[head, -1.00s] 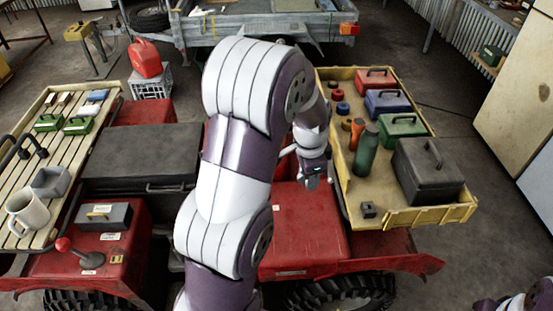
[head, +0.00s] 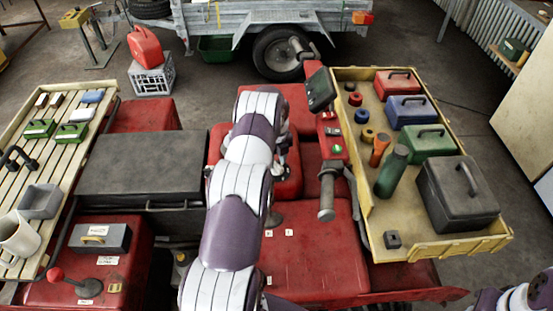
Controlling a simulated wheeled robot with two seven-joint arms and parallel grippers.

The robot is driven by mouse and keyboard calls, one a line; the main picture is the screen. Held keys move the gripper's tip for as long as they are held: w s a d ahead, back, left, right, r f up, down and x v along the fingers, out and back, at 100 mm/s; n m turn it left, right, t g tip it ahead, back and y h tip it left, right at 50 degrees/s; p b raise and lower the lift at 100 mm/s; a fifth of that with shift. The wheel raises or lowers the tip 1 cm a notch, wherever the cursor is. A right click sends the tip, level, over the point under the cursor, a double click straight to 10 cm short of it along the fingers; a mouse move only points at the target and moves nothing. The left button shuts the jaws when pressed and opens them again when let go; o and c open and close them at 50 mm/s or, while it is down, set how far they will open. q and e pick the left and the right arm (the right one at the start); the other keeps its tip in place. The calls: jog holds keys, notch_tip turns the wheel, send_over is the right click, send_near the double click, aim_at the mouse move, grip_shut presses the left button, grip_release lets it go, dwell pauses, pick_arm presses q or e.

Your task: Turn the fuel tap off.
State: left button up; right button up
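I cannot make out the fuel tap for certain. My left arm crosses the middle of the quad and hides part of its red bodywork (head: 315,262). My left gripper (head: 272,218) is mostly behind my own arm, low over that bodywork, near small white labels (head: 289,233). Its fingers are too hidden to tell whether they are open or touching anything. A grey housing with a yellow handle (head: 95,239) and labels sits on the fender at lower left. A red-knobbed lever (head: 57,274) stands beside it. My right gripper is out of view; only part of that arm shows at lower right.
The handlebar (head: 327,190), with a green button, stands right of my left arm. A yellow tray (head: 440,246) of toolboxes and bottles is on the right. A slatted rack (head: 105,105) is on the left, beside a dark seat (head: 140,165). A trailer stands behind.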

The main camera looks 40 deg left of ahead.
pick_arm(q)
jog(key=shift+a+f, duration=0.1)
jog(key=shift+f, duration=0.35)
jog(key=shift+s+f, duration=0.15)
jog(key=shift+s+d, duration=0.15)
jog(key=shift+d, duration=0.3)
jog(key=shift+a, duration=0.2)
grip_shut()
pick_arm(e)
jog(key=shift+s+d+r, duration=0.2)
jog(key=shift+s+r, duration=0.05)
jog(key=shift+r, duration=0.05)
